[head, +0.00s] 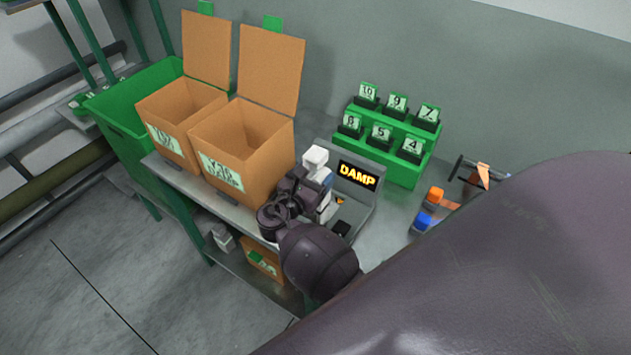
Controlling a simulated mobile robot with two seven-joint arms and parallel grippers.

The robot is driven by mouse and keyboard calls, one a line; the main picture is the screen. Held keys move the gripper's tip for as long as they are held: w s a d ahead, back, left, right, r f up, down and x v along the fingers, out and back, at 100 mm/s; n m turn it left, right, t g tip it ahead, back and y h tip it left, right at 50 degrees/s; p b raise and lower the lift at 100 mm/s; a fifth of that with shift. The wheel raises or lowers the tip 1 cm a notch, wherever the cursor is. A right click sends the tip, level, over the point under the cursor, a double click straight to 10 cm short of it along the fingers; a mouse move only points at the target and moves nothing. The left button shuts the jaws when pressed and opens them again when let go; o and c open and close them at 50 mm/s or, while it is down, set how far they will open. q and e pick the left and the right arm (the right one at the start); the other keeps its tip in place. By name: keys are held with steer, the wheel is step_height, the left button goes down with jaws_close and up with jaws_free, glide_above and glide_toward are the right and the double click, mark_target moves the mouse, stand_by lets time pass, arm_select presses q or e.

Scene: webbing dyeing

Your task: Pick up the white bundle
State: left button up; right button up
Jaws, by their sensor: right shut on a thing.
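The white bundle (316,158) is a pale, blocky roll standing above a grey device with a lit sign reading "DAMP" (358,176). My right gripper (312,182) reaches in from the lower right and is shut on the white bundle. My dark wrist and fingers hide part of the bundle and the near side of the device. I cannot tell whether the bundle touches the device. My left gripper is not in view.
Two open cardboard boxes (273,163) (182,100) with raised lids stand left of the gripper. A green rack (399,166) with several numbered cards stands behind the device. A green bin (114,122) is at far left.

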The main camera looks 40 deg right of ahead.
steer(key=shift+r, duration=0.25)
step_height(320, 180, up, 20)
steer(key=p, duration=0.2)
steer(key=shift+f, duration=0.2)
steer(key=w+a+r+n+t+y, duration=0.3)
steer(key=w+a+n+t+y, duration=0.1)
steer(key=a+n+t+y, duration=0.55)
steer(key=s+a+f+n+t+y, duration=0.1)
steer(key=s+f+n+y, duration=0.3)
steer(key=s+f+y, duration=0.3)
steer(key=shift+a+f, duration=0.35)
steer(key=shift+f, duration=0.15)
steer(key=shift+s+t, duration=0.15)
steer(key=shift+t, duration=0.1)
